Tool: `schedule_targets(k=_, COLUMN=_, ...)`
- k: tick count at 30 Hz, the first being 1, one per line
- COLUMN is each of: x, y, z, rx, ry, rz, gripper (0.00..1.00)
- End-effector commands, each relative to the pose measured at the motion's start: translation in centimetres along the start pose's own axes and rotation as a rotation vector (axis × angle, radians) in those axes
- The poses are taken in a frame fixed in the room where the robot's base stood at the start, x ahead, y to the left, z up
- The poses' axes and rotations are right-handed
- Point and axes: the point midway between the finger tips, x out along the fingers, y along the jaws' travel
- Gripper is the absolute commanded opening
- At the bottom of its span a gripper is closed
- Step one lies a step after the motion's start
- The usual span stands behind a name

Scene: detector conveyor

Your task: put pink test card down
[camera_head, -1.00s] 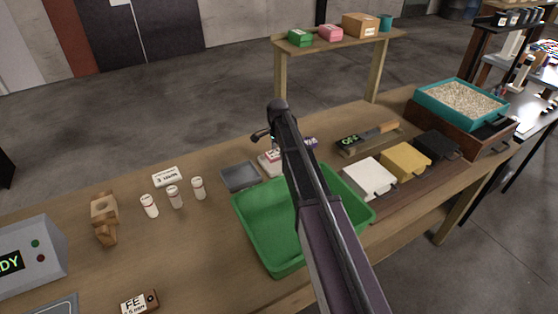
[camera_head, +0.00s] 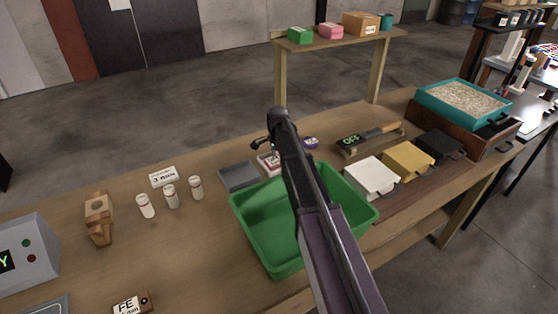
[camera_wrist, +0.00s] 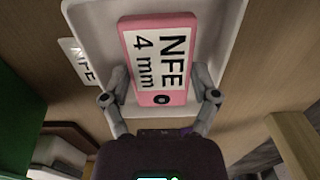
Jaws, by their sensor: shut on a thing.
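The pink test card (camera_wrist: 160,60), marked NFE 4 mm, is between the two fingers of my gripper (camera_wrist: 160,92) in the wrist view. The fingers are shut on its sides. A pale tray (camera_wrist: 218,35) with a raised rim lies behind the card in that view; I cannot tell whether the card touches it. In the head view my arm hides most of the gripper, and a small part of the card (camera_head: 266,162) shows left of the arm, beyond the green bin.
A green bin (camera_head: 245,225) stands under my arm. A grey tray (camera_head: 238,177) and several white vials (camera_head: 170,196) are to its left. White (camera_head: 371,176), yellow (camera_head: 408,160) and black boxes are to its right. A wooden shelf (camera_head: 340,40) stands behind.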

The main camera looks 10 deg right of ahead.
Motion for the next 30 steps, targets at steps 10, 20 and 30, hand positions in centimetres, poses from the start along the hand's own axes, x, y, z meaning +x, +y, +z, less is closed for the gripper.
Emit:
schedule_targets(k=10, x=0.34, y=-0.01, z=0.02, rx=0.000, ry=0.000, rz=0.000, gripper=0.80)
schedule_targets(k=20, x=0.25, y=-0.01, z=0.03, rx=0.000, ry=0.000, rz=0.000, gripper=1.00)
schedule_targets(k=30, x=-0.09, y=-0.01, z=0.03, rx=0.000, ry=0.000, rz=0.000, gripper=1.00)
